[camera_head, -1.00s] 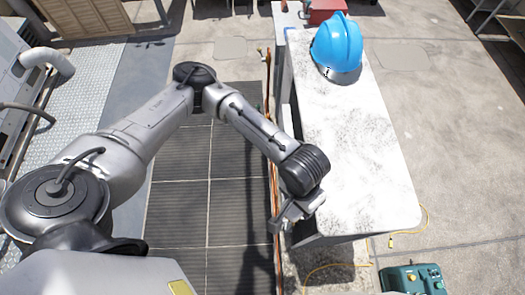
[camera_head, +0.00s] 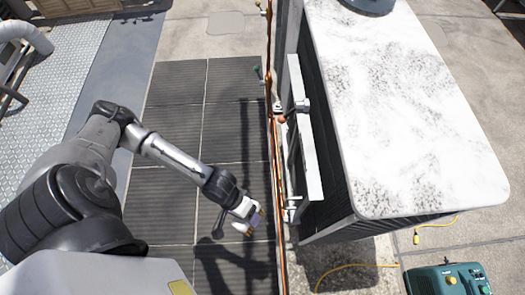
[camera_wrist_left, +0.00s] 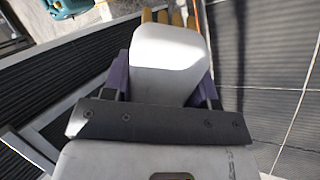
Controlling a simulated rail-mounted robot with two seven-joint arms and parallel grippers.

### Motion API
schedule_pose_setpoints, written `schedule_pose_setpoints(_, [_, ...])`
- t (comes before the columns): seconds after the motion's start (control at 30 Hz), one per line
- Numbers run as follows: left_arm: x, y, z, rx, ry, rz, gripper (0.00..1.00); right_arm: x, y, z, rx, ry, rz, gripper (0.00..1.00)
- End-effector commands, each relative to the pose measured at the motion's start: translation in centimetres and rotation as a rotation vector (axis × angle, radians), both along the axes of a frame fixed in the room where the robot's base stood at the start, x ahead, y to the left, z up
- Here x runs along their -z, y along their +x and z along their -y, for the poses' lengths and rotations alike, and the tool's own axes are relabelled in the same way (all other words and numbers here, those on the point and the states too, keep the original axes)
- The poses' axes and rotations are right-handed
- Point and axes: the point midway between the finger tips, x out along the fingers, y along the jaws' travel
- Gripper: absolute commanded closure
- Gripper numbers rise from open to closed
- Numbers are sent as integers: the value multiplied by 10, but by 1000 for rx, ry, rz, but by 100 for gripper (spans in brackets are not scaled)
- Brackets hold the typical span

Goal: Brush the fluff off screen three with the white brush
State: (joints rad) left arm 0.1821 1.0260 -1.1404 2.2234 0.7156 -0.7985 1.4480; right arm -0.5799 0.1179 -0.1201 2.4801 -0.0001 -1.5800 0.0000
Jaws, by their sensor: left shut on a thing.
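My left gripper (camera_head: 238,207) is shut on the white brush (camera_wrist_left: 172,62), which shows between the two purple fingers in the left wrist view. Yellow bristles stick out past the brush's far end. In the head view the brush is small, over the dark slatted floor, left of the condenser's side and apart from it. A pale upright panel (camera_head: 306,150) stands along the condenser's left side. I cannot tell which screen is three, and I make out no fluff. My right gripper is not in view.
The condenser's pale, speckled top (camera_head: 410,110) fills the right. Orange pipes (camera_head: 277,180) run between floor and condenser. A green box (camera_head: 447,279) and a yellow cord (camera_head: 340,267) lie at the lower right. The slatted floor (camera_head: 170,185) is clear.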

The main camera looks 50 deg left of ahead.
Motion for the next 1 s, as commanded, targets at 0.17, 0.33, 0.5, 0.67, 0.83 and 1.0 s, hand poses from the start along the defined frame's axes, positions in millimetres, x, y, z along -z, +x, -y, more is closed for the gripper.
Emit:
schedule_pose_setpoints(0.17, [100, -10, -30, -108, -74, 14, 74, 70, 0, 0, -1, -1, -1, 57])
schedule_pose_setpoints(0.33, [161, -6, -57, -222, -154, 46, 74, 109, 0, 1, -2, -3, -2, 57])
schedule_pose_setpoints(0.5, [214, 12, -89, -355, -239, 97, 74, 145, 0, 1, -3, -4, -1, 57])
schedule_pose_setpoints(0.67, [251, 49, -123, -509, -343, 173, 74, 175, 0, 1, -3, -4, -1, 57])
schedule_pose_setpoints(0.83, [243, 114, -151, -660, -484, 289, 74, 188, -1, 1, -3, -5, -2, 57])
schedule_pose_setpoints(1.0, [197, 165, -157, -715, -624, 396, 74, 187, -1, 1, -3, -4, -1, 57])
